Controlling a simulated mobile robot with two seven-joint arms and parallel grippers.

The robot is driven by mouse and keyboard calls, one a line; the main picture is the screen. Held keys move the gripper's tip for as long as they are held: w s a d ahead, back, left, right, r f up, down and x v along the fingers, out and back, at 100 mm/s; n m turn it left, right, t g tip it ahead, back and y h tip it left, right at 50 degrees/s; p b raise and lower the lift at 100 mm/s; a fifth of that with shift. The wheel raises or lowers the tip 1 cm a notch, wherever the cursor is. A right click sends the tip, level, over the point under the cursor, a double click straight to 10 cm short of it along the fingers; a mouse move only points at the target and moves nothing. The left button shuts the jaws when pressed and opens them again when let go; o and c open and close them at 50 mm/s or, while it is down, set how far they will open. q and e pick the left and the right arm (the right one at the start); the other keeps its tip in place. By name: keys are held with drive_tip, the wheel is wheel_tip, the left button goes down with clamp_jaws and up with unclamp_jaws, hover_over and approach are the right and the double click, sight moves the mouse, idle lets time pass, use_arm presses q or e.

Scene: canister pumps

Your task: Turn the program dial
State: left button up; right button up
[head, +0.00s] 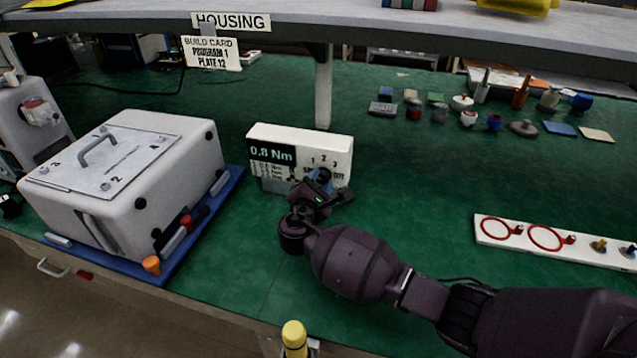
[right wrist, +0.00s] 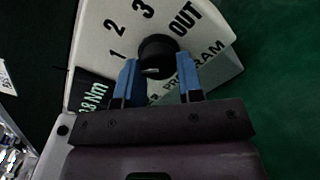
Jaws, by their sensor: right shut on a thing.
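The white controller box (head: 334,148) stands on the green bench, with a dark display reading 0.8 Nm and a face marked 1, 2, 3. Its black round program dial (right wrist: 158,50) shows in the right wrist view, with 1, 2, 3 and OUT printed around it and PROGRAM beside it. My right gripper (head: 318,182) is at the box's front. Its blue fingers in the right wrist view (right wrist: 160,82) are shut on the dial, one on each side. I cannot tell which number the dial points to. In the head view the gripper hides the dial. My left gripper is not in view.
A build card (head: 211,53) reads PROGRAM 1, PLATE 12. A white housing (head: 128,175) on a blue tray (head: 236,182) stands left of the box. A white strip with red rings (head: 480,232) lies at right. Several small parts lie at the back right. A yellow-topped object (head: 294,336) is at the front edge.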

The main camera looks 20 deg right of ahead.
idle(0.4)
drive_tip(key=o, duration=0.9)
drive_tip(key=shift+p+v, duration=0.45)
drive_tip(key=shift+v, duration=3.35)
